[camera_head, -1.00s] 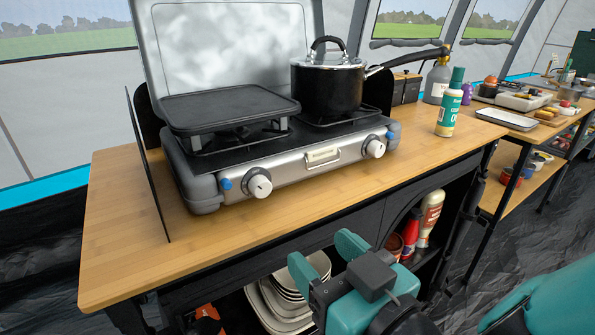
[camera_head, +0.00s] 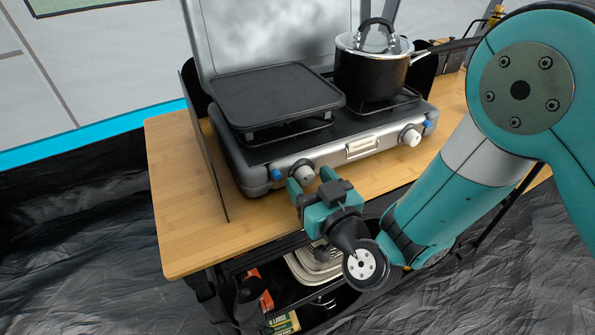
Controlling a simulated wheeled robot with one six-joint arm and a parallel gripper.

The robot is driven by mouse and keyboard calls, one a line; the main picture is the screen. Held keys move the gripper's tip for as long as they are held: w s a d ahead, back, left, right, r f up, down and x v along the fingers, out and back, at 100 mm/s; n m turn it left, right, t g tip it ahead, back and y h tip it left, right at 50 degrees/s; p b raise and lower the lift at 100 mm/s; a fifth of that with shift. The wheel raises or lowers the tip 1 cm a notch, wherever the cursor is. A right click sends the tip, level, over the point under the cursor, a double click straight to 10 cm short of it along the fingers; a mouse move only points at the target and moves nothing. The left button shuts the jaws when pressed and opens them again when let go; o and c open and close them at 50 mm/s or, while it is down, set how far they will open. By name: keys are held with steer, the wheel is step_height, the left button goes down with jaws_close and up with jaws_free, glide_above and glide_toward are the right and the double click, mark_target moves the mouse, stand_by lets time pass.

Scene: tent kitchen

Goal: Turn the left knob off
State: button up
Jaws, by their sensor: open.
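The two-burner camping stove (camera_head: 330,157) stands on the wooden counter. Its left knob (camera_head: 303,171) is a silver dial on the front panel, beside a small blue button. My gripper (camera_head: 310,180) is open in front of the left knob, with one fingertip on each side of it in the picture. I cannot tell whether the fingers touch it. The knob's lower part is partly hidden by the gripper, and its pointer mark is too small to read. The right knob (camera_head: 410,136) is in plain view and clear of the gripper.
A black griddle plate (camera_head: 275,95) covers the left burner, and a lidded black pot (camera_head: 370,75) stands on the right one. A thin dark panel (camera_head: 205,145) stands at the stove's left. The wooden counter (camera_head: 185,200) is bare at the left. Dishes sit on the shelf below.

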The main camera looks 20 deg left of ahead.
steer(key=shift+c, duration=0.2)
steer(key=c, duration=0.9)
steer(key=shift+m, duration=0.8)
steer(key=o, duration=0.9)
steer(key=shift+o, duration=0.2)
